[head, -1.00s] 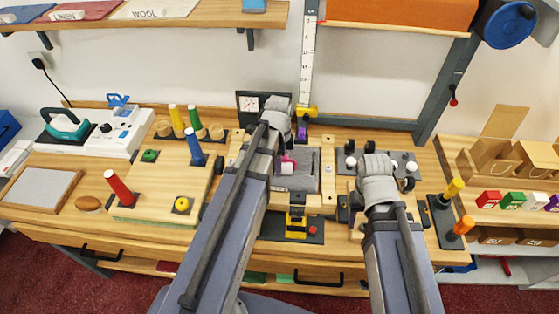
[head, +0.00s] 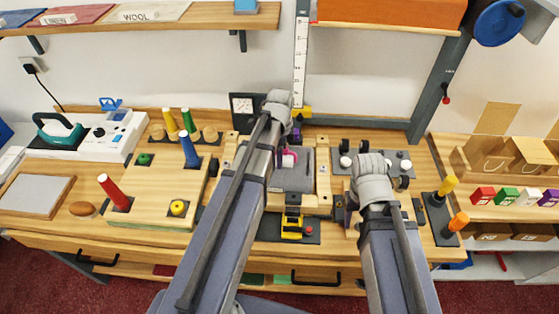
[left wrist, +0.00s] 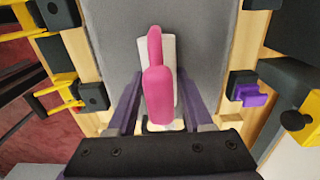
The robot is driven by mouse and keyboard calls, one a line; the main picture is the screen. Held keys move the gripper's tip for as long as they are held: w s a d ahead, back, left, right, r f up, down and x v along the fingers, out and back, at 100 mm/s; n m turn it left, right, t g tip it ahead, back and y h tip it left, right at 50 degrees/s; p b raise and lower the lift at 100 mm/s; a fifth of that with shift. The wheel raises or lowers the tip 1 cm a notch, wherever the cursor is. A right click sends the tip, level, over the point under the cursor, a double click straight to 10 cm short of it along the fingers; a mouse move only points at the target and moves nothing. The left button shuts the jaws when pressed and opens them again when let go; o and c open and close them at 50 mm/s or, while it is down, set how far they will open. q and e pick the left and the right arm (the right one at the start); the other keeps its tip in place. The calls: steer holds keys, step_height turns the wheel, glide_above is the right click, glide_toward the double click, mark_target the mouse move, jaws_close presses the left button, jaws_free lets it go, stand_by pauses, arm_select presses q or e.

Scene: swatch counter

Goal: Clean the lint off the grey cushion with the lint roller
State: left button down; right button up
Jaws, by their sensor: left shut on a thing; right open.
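The grey cushion (head: 295,181) lies in a wooden frame at the middle of the counter. It fills much of the left wrist view (left wrist: 205,40); I cannot make out lint on it. The lint roller (left wrist: 158,88) has a pink handle and a white roll. My left gripper (left wrist: 158,106) is shut on its handle and holds it over the cushion's far part; whether the roll touches is unclear. In the head view the roller (head: 289,156) is partly hidden by my left arm. My right gripper (head: 350,212) is open and empty, right of the cushion's frame.
A pegboard with a red peg (head: 115,192) and a blue peg (head: 190,148) stands left. A yellow device (head: 292,226) sits before the cushion. A dark tray with white knobs (head: 378,163) is behind my right wrist; yellow and orange pegs (head: 458,221) stand far right.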

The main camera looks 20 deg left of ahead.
arm_select(q)
steer(key=shift+w+a, duration=0.2)
steer(key=shift+w, duration=0.55)
steer(key=shift+w+a, duration=0.15)
steer(key=shift+w, duration=0.55)
steer(key=shift+w+a, duration=0.2)
steer(key=shift+w, duration=0.55)
steer(key=shift+s+r, duration=0.1)
step_height(320, 180, up, 6)
steer(key=p, duration=0.6)
step_height(320, 180, up, 3)
steer(key=p, duration=0.3)
steer(key=shift+d, duration=0.15)
